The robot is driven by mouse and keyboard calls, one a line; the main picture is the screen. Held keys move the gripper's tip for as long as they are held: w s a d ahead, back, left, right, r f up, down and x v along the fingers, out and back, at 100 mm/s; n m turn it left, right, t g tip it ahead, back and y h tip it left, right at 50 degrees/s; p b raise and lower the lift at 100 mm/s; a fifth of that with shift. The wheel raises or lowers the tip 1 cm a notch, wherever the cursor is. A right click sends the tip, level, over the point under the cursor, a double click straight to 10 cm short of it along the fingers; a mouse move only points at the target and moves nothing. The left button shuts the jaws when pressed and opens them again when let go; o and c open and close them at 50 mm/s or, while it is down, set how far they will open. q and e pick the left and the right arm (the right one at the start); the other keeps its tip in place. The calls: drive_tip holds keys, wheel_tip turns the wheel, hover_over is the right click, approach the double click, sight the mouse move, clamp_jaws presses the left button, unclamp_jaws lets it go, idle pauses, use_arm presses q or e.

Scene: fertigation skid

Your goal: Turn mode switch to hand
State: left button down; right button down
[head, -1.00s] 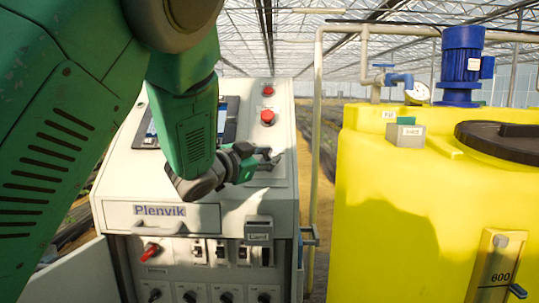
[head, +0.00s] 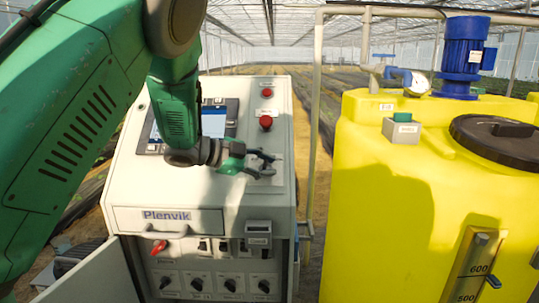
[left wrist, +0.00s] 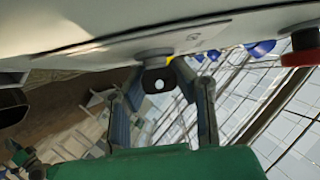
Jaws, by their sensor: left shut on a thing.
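My left gripper (head: 266,165) reaches over the sloped top panel of the white Plenvik cabinet (head: 185,191), below the red push-button. In the left wrist view, its two fingers (left wrist: 160,84) stand on either side of a black switch knob (left wrist: 158,80), shut on it. A round grey collar (left wrist: 153,54) shows at the panel behind the knob. In the head view the fingers cover the switch, so its position and the mode labels cannot be read. My right gripper is not in view.
A red mushroom button (head: 265,122) sits above the gripper, with a smaller red one (head: 267,92) higher up. A screen (head: 213,122) lies left of it, partly behind my arm. A yellow tank (head: 385,220) with a blue motor (head: 462,50) stands right of the cabinet.

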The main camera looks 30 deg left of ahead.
use_arm(q)
drive_tip(key=shift+s+a+f+g, duration=0.1)
drive_tip(key=shift+f+g, duration=0.15)
drive_tip(key=shift+g, duration=0.05)
drive_tip(key=c, duration=1.2)
unclamp_jaws()
drive_tip(key=shift+s, duration=0.1)
drive_tip(key=shift+a+r, duration=0.1)
drive_tip(key=shift+a, duration=0.1)
drive_tip(key=shift+a+r, duration=0.1)
drive_tip(key=shift+a, duration=0.1)
drive_tip(key=shift+s+a+r, duration=0.2)
drive_tip(key=shift+s, duration=0.1)
drive_tip(key=v, duration=1.1)
drive_tip(key=shift+a+f, duration=0.1)
drive_tip(key=shift+f, duration=0.2)
